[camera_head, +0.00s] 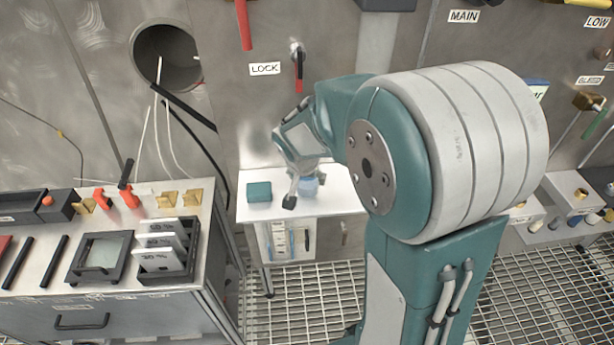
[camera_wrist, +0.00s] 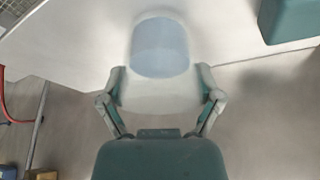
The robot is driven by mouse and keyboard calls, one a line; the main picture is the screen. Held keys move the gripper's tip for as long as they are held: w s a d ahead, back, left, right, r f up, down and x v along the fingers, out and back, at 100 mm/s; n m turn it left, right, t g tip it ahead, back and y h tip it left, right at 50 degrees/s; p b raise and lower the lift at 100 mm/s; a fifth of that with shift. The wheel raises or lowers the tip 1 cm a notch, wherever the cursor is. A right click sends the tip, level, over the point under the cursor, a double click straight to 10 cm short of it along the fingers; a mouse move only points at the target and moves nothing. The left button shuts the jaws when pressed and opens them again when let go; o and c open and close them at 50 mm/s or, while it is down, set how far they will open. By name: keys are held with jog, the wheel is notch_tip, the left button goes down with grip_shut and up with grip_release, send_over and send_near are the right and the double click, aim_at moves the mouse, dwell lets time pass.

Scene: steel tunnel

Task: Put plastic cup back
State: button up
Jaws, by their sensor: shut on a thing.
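The plastic cup (camera_wrist: 160,47) is light blue and shows between the two fingers of my gripper (camera_wrist: 159,84) in the wrist view. My gripper is shut on it. In the head view the cup (camera_head: 309,187) shows as a small blue patch beside my gripper (camera_head: 299,190), low over the white table (camera_head: 340,201). My arm hides part of that table. I cannot tell whether the cup touches the tabletop.
A teal box (camera_head: 259,192) sits on the white table left of my gripper; it also shows in the wrist view (camera_wrist: 290,20). A steel workbench (camera_head: 136,291) with tools and trays stands at the left. Cables hang from a round wall opening (camera_head: 166,55).

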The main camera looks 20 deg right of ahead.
jog(key=o, duration=1)
jog(key=v, duration=1.2)
jog(key=s+a+r+n+t+y, duration=0.2)
jog(key=s+n, duration=0.5)
jog(key=s, duration=1)
jog(key=shift+s+a+r+y, duration=0.3)
jog(key=shift+a+y, duration=0.1)
jog(key=shift+a, duration=0.25)
